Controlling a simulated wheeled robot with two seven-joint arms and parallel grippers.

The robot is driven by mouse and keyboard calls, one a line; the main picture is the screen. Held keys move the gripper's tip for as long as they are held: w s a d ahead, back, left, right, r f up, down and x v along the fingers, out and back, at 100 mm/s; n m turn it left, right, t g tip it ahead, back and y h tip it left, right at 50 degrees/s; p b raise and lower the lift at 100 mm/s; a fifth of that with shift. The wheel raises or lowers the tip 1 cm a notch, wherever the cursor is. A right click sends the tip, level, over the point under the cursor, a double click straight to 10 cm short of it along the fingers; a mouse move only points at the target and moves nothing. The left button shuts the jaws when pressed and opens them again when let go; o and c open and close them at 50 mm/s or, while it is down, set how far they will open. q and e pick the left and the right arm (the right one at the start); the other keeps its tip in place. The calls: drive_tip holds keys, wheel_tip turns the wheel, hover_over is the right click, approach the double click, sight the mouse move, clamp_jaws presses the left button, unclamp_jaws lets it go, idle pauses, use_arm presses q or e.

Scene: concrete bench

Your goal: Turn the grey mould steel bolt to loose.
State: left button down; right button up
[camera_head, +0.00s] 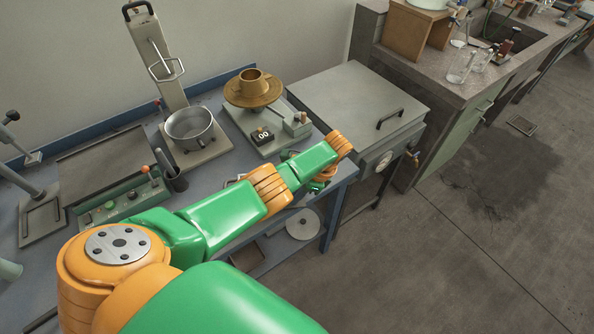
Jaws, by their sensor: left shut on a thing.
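My left arm reaches in from the lower left across the bench. Its wrist bends down at the front right corner of the blue-grey bench, and my left gripper (318,184) shows only in part there, mostly behind my own arm. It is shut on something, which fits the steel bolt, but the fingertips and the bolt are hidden. The grey mould cannot be made out clearly; my forearm covers that part of the bench. How far the bolt is turned cannot be seen. My right gripper is not in view.
A scale with a brass-coloured dish (253,90) and a steel pot (190,128) on a stand are behind my arm. A green control box (115,203) is at the left. A grey lidded cabinet (350,95) stands right of the bench. The floor at the right is clear.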

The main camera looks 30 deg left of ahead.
use_arm(q)
drive_tip(key=shift+n, duration=0.3)
drive_tip(key=c, duration=1)
unclamp_jaws()
drive_tip(key=shift+s, duration=0.1)
